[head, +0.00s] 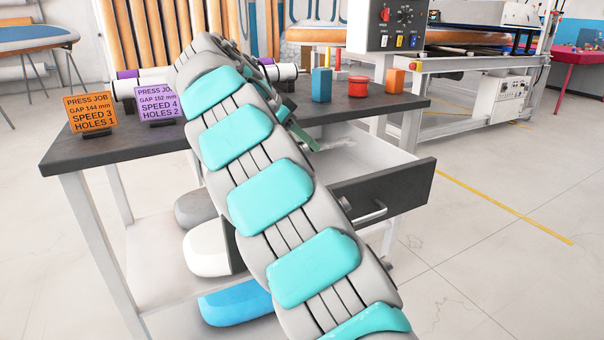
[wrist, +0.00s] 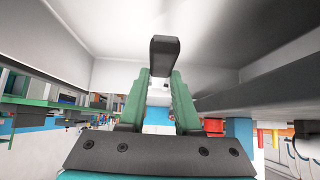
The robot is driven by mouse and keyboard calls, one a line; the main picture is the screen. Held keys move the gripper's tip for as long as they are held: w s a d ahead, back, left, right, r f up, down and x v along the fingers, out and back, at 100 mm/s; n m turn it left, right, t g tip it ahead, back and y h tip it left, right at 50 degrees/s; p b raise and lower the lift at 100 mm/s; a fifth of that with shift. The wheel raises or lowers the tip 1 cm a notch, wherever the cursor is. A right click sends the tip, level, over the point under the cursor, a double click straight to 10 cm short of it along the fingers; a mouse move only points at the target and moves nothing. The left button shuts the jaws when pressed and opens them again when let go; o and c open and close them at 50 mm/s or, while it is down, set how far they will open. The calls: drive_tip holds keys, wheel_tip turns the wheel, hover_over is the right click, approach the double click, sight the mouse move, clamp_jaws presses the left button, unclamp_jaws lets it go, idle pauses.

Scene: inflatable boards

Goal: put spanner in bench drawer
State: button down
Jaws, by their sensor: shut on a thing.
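The bench drawer (head: 408,186) is pulled out at the bench's right side, with a dark front, a bar handle and a pale inside. My gripper (wrist: 160,80) has green fingers, shut on a dark grey bar-like piece, the spanner (wrist: 165,50). Only its near end shows in the wrist view. Pale drawer walls (wrist: 118,75) surround it there. In the head view a green finger (head: 303,136) shows over the drawer's back part. My arm hides the spanner and much of the drawer there. I cannot tell whether the spanner touches the drawer floor.
The dark bench top (head: 70,150) carries an orange sign (head: 90,110), a purple sign (head: 157,104), rollers, a blue block (head: 321,85), a red pot (head: 358,87) and an orange block (head: 395,82). Rounded pieces lie on the shelf below. The floor right of the drawer is clear.

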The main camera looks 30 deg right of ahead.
drive_tip(key=shift+f, duration=3.9)
drive_tip(key=shift+f, duration=0.1)
drive_tip(key=c, duration=0.6)
unclamp_jaws()
drive_tip(key=shift+r, duration=0.2)
drive_tip(key=p+v, duration=0.1)
drive_tip(key=v, duration=1.1)
drive_tip(key=shift+f, duration=0.1)
